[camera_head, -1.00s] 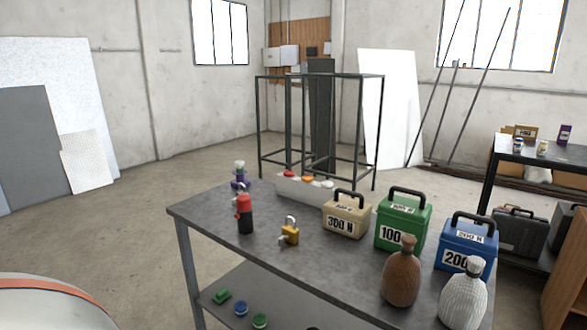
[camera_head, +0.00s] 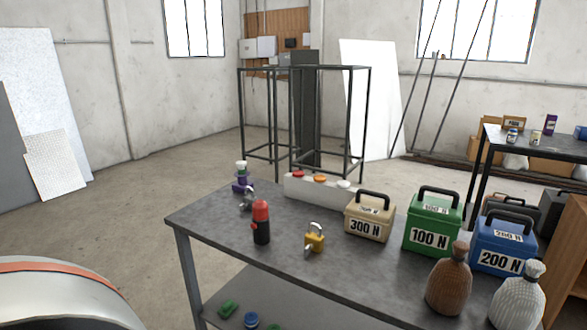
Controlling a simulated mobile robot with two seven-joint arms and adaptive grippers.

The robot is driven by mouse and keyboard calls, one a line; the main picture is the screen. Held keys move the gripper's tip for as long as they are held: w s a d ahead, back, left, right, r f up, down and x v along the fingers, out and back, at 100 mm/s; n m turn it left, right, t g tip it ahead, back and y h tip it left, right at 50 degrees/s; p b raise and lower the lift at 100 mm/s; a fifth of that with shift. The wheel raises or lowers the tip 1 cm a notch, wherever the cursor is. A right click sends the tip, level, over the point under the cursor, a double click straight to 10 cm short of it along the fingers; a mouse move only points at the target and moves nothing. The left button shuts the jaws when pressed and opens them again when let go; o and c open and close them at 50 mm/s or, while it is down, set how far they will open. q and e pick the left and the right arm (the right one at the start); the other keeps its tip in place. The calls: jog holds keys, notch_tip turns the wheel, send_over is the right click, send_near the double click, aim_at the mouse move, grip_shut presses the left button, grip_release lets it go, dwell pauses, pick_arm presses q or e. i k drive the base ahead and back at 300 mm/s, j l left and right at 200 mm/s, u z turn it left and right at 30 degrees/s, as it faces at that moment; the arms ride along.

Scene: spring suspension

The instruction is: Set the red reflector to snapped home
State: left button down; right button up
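A red reflector (camera_head: 299,174) shows at the left end of a pale grey bar-shaped block (camera_head: 318,190) at the back of the workbench. An orange reflector (camera_head: 320,178) and a white one (camera_head: 343,184) are in line to its right on the same block. The red reflector is small here, and I cannot tell whether it is fully seated. Neither of my grippers is in view.
On the workbench (camera_head: 200,218) stand a red and black bottle (camera_head: 261,222), a yellow padlock (camera_head: 314,238), beige (camera_head: 369,217), green (camera_head: 432,222) and blue (camera_head: 503,245) weight boxes, and brown (camera_head: 448,282) and grey (camera_head: 517,294) sacks. A metal frame (camera_head: 368,110) stands behind.

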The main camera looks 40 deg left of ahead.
aim_at(296, 174)
jog(key=j, duration=0.5)
jog(key=k+j, duration=0.15)
jog(key=j, duration=0.35)
jog(key=j+z, duration=0.1)
jog(key=j, duration=0.35)
jog(key=k+j, duration=0.15)
jog(key=j, duration=0.35)
jog(key=k+j, duration=0.1)
jog(key=j, duration=0.4)
jog(key=k+j, duration=0.1)
jog(key=j, duration=0.35)
jog(key=i+z, duration=0.05)
